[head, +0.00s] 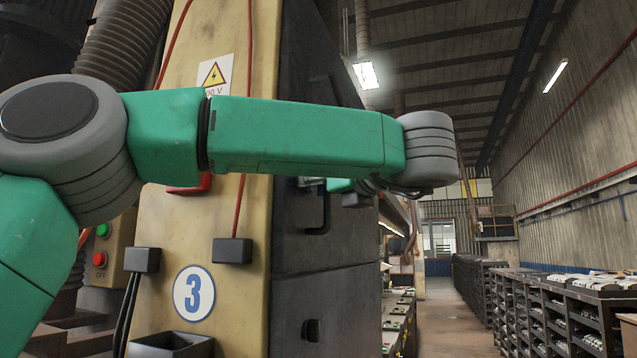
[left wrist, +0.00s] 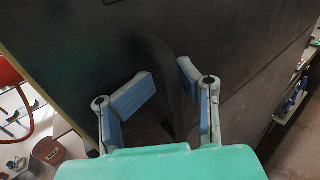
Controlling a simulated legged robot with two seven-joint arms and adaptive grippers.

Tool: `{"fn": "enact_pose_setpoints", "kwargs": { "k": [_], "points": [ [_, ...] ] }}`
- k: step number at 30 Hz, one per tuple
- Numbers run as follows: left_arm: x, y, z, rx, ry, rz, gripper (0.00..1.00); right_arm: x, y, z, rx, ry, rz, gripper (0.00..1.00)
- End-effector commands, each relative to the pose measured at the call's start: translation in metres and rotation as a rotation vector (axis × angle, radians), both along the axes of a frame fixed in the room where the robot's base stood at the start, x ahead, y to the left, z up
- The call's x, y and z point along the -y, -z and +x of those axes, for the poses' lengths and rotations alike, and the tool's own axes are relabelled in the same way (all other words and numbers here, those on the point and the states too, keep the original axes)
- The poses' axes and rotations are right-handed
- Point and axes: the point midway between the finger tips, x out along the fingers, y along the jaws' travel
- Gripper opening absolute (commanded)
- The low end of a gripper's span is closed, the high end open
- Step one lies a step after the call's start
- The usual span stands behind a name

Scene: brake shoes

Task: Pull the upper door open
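The upper door (head: 340,240) is a dark grey panel on the side of the yellow machine, and it looks closed. Its black upright handle (head: 319,215) shows below my left forearm. In the left wrist view the door (left wrist: 75,50) fills most of the background, and the dark handle (left wrist: 178,95) stands out from it. My left gripper (left wrist: 167,82) is open, with its blue-padded fingers on either side of the handle. I cannot tell whether they touch it. In the head view the forearm hides most of this gripper. My right gripper is not in view.
A lower dark panel with a small black knob (head: 311,329) lies below the door. The yellow column (head: 160,225) carries a control box with buttons (head: 100,250). Shelving racks (head: 560,310) line the right, and a clear aisle (head: 450,315) runs between.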

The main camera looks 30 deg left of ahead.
Motion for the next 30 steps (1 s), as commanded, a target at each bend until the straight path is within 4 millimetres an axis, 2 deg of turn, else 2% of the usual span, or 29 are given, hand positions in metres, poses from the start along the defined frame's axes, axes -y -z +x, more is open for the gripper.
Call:
{"fn": "enact_pose_setpoints", "kwargs": {
  "k": [7,11,12,14,21,30],
  "points": [
    [0.009,-0.003,0.004,-0.001,-0.007,0.010,0.32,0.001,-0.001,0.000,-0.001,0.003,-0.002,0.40],
    [0.008,-0.003,0.003,0.000,-0.007,0.008,0.32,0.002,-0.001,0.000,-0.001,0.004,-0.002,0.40],
    [0.005,-0.003,0.002,0.000,-0.007,0.007,0.19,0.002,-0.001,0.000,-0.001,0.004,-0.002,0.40],
    [0.002,-0.002,0.002,0.001,-0.007,0.005,0.00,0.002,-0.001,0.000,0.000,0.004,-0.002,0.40],
    [-0.007,0.000,0.003,-0.001,-0.007,-0.002,0.00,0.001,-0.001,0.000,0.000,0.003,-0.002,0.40],
    [-0.001,0.000,0.004,-0.004,-0.010,0.000,0.00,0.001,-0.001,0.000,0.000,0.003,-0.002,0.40]
  ]
}}
